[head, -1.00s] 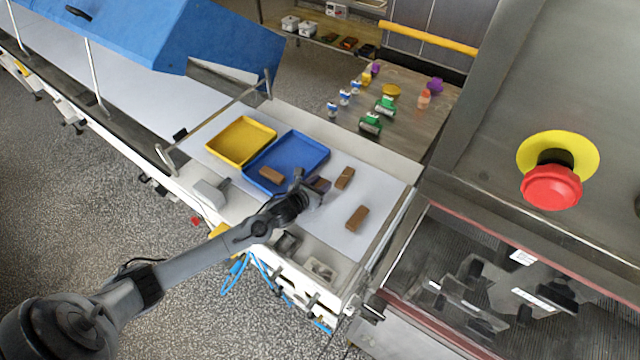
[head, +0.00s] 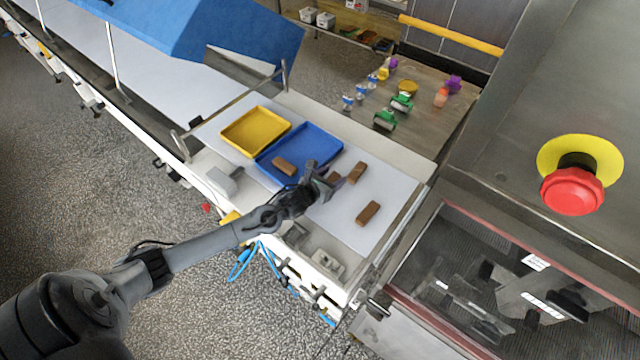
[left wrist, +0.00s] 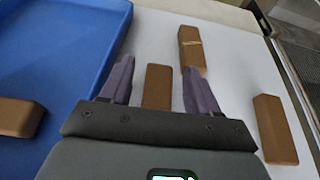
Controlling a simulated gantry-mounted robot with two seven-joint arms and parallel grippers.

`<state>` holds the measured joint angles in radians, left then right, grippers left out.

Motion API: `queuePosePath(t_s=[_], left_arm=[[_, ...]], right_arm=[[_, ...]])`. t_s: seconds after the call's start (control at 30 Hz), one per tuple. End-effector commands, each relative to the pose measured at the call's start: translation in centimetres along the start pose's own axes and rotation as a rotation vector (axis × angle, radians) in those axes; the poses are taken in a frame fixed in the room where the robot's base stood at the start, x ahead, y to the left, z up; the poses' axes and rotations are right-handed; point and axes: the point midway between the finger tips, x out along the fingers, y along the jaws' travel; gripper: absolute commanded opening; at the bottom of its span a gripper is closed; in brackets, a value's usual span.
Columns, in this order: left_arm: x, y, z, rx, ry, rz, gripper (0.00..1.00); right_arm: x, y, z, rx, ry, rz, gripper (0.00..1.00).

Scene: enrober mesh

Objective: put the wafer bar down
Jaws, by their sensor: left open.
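Several brown bars lie about, and the pictures do not show clearly which is the wafer bar. One brown bar (left wrist: 157,86) lies flat on the white surface, between and beyond the two fingers of my left gripper (left wrist: 158,82) in the left wrist view. The fingers stand apart with gaps on both sides of it. In the head view my left gripper (head: 326,184) is beside the blue tray and partly hides this bar (head: 334,177). A bar with a pale stripe (left wrist: 192,50) lies just beyond, to the right. My right gripper is not in view.
Another bar (head: 368,212) lies on the white surface (head: 345,225) at the right. One bar (head: 284,165) is inside the blue tray (head: 322,137). A yellow tray (head: 256,131) stands left of that. A red emergency button (head: 572,190) is on the machine at right.

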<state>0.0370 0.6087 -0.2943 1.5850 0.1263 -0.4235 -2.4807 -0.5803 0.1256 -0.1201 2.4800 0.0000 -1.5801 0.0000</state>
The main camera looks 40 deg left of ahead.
Motion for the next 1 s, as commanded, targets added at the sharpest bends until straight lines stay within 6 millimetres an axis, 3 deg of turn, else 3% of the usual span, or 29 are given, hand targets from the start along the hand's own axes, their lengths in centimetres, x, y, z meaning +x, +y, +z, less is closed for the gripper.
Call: queuePosePath(t_s=[0.5,0.67,1.0], left_arm=[[-8.6,0.0,-0.2,0.003,0.004,-0.003,0.61],[-10.5,0.0,-0.2,0.002,0.004,-0.001,0.61],[-11.6,0.0,-0.1,0.000,0.002,-0.001,0.61]], right_arm=[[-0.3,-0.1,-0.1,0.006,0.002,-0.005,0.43],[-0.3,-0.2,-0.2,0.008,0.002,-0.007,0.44],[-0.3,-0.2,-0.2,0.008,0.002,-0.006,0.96]])
